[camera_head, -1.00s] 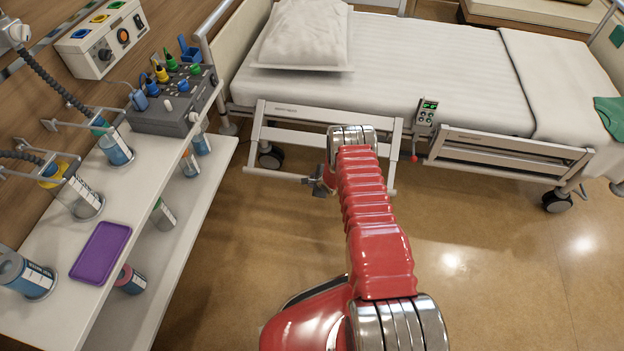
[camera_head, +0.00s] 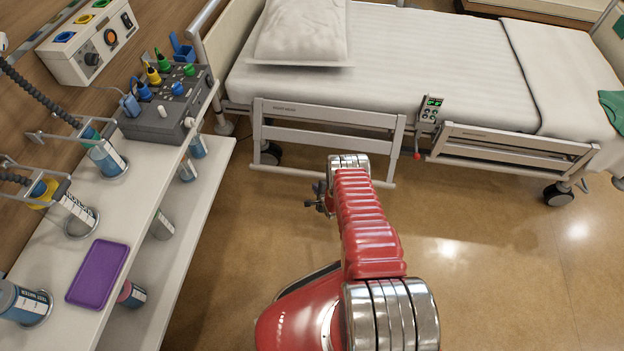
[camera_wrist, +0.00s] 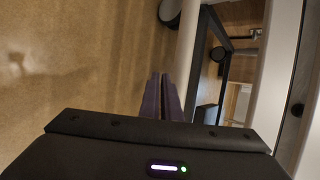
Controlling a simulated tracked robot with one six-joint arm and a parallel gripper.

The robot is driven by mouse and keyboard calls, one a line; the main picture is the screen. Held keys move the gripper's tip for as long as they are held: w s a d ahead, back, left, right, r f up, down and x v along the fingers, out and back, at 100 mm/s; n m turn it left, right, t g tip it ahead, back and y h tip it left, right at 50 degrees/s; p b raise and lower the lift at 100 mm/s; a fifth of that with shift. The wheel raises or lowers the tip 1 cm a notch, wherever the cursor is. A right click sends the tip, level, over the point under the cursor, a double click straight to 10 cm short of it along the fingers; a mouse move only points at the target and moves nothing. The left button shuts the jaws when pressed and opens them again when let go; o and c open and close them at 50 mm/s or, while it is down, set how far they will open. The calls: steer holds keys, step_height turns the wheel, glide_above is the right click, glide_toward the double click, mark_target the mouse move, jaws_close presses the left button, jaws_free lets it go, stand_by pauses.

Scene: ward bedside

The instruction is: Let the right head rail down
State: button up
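The head rail (camera_head: 325,138) is a pale grey frame on the bed's near side, beside the pillow. It hangs low, with its top bar below the mattress top. It looks lowered; its latch cannot be made out. My gripper (camera_head: 320,199) is small and dark at the end of my red arm, over the floor just in front of the rail's lower bar, apart from it in the picture. In the wrist view the two fingers (camera_wrist: 162,97) lie together, with nothing seen between them. A pale bar (camera_wrist: 190,50) runs just right of them, perhaps part of the rail.
The foot rail (camera_head: 510,148) also hangs low. A shelf unit (camera_head: 150,215) with bottles and a purple tray (camera_head: 98,274) stands left. Floor (camera_head: 500,260) at right is clear.

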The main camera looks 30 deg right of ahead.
steer(key=shift+o, duration=0.8)
steer(key=shift+w+r, duration=0.15)
steer(key=shift+r, duration=0.6)
steer(key=shift+o, duration=0.6)
steer(key=shift+w+a+f, duration=0.1)
steer(key=shift+w+f, duration=0.05)
steer(key=o, duration=0.8)
steer(key=shift+w, duration=0.15)
steer(key=shift+c, duration=0.2)
steer(key=shift+r, duration=0.2)
steer(key=v, duration=1.3)
steer(key=shift+s, duration=0.4)
steer(key=shift+c, duration=0.6)
